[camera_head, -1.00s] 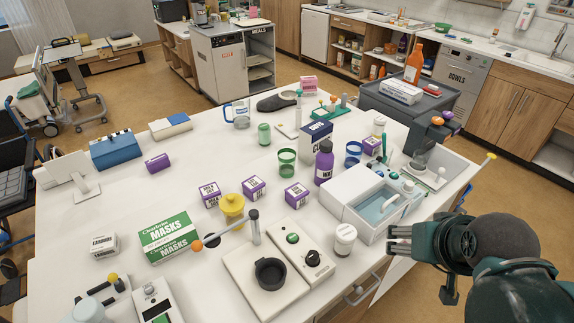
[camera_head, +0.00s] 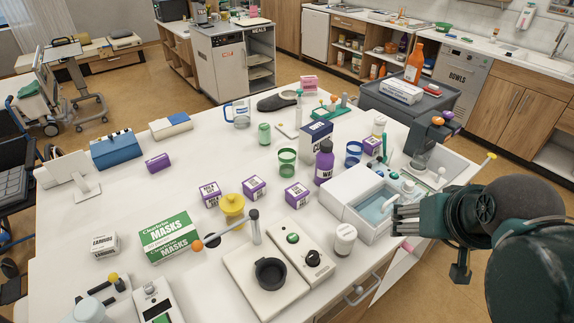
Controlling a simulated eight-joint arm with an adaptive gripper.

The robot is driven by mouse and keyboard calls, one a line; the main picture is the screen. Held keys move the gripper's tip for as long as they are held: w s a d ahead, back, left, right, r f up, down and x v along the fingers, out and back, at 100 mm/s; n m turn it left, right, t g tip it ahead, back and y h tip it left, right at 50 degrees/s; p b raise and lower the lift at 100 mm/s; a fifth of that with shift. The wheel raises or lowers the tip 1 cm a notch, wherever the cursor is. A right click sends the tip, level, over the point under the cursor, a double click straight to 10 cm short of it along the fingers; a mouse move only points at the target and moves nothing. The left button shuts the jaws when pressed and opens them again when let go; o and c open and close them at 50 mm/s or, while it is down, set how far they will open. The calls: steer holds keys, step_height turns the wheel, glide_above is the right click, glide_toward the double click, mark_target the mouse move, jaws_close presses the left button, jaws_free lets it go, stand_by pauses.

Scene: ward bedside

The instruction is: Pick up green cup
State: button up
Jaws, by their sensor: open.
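A green cup (camera_head: 287,162) with see-through sides stands on the white table, a little above the middle of the picture. A smaller green cylinder (camera_head: 264,134) stands behind it to the left. My gripper (camera_head: 394,220) is at the right, by the front of the white basin box, well to the right of and nearer than the green cup. Its jaws are open, with nothing seen between them. The far side of the gripper is hidden by its own body.
A blue ringed cup (camera_head: 353,154) is beyond the bottle. The white basin box (camera_head: 345,190) lies between gripper and cup. Purple boxes (camera_head: 254,187) stand in front.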

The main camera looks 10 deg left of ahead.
steer(key=w+a+r+m+g+p, duration=0.1)
steer(key=w+a+r+p, duration=0.2)
steer(key=w, duration=0.4)
steer(key=w+a+r+m+g+p, duration=0.1)
steer(key=w+a+r+m, duration=0.1)
steer(key=w+a+r, duration=0.4)
steer(key=m+g+h+p, duration=0.2)
steer(key=m+h+p, duration=0.1)
steer(key=m+p, duration=0.4)
glide_above(285, 149)
steer(key=s+p, duration=0.1)
steer(key=s, duration=0.2)
step_height(285, 149, down, 10)
steer(key=shift+n, duration=0.3)
steer(key=f, duration=1.3)
steer(key=shift+d, duration=0.3)
